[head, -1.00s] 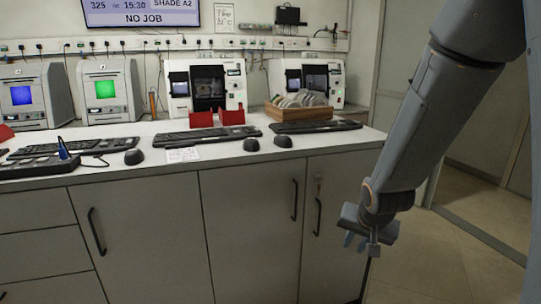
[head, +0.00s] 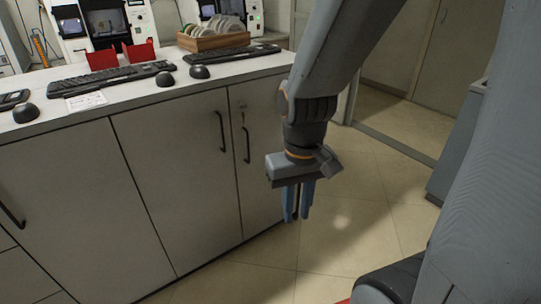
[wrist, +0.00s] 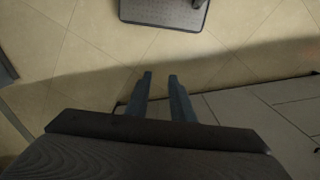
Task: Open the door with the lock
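The door with the lock (head: 262,165) is the rightmost grey cabinet door under the counter. It looks closed. A small lock, seemingly with a key (head: 242,113), sits near its upper left corner, above a dark vertical bar handle (head: 247,145). My gripper (head: 297,217) hangs fingers-down in front and to the right of this door, apart from the handle and lower than it. The arm hides part of the door's right side. In the wrist view my gripper's two fingers (wrist: 159,76) are apart with bare floor between them; the gripper is open and empty.
The neighbouring door (head: 175,180) has its own handle (head: 221,131) close to the locked door's left edge. The counter (head: 110,108) above carries keyboards, mice and a wooden rack (head: 210,38). Tiled floor (head: 350,215) is clear right of the cabinet.

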